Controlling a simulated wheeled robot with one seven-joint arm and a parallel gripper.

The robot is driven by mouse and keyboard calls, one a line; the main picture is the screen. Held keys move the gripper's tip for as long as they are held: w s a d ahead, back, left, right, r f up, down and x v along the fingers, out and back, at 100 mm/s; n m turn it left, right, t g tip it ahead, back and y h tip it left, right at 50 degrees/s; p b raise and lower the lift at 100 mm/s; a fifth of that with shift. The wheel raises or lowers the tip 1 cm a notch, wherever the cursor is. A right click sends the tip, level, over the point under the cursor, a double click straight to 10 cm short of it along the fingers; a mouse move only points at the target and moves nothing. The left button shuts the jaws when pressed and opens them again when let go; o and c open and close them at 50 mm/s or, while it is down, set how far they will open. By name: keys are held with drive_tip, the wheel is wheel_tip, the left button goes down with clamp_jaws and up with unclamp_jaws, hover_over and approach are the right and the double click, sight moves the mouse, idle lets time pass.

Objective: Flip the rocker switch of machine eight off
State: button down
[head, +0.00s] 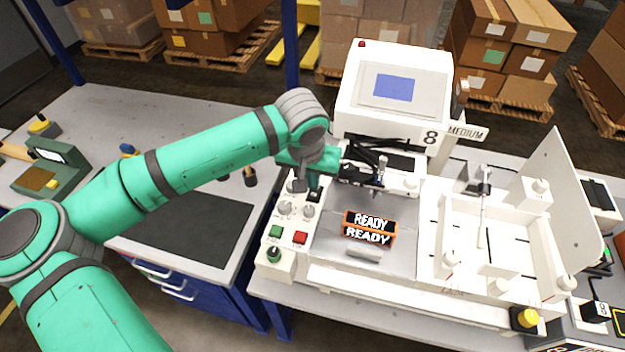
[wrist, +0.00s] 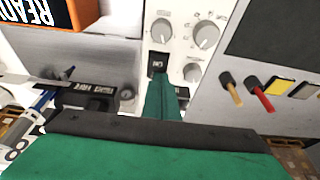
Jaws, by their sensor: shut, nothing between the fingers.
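Machine eight (head: 395,95) is the white plotter, with a black "8" on its front and a control panel at its left side. The rocker switch (wrist: 158,63) is a small black rocker with a white mark, set in the panel among grey knobs, in the wrist view. My gripper (wrist: 161,82) is shut and empty, its green fingers pointing at the switch, with the tips right at its near edge. I cannot tell whether they touch. In the head view my gripper (head: 314,193) is over the upper panel, and my wrist partly hides that area. The rocker's tilt is unclear.
Grey knobs (head: 285,208) sit close to the switch. A green button (head: 275,232) and a red button (head: 300,237) are lower on the panel. A "READY" sign (head: 370,222) stands on the bed. The pen carriage (head: 375,172) is close right of my gripper.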

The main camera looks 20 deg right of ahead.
drive_tip(key=shift+s+a+f, duration=0.15)
drive_tip(key=shift+s+f, duration=0.05)
drive_tip(key=shift+f, duration=0.05)
drive_tip(key=shift+s+a, duration=0.4)
drive_tip(key=shift+s, duration=0.25)
drive_tip(key=shift+r, duration=0.3)
drive_tip(key=v, duration=1.3)
drive_tip(key=shift+r, duration=0.25)
drive_tip(key=shift+s+a, duration=0.1)
drive_tip(key=shift+w+d+r, duration=0.2)
drive_tip(key=shift+w+d, duration=0.25)
drive_tip(key=shift+d, duration=0.15)
drive_tip(key=shift+t, duration=0.3)
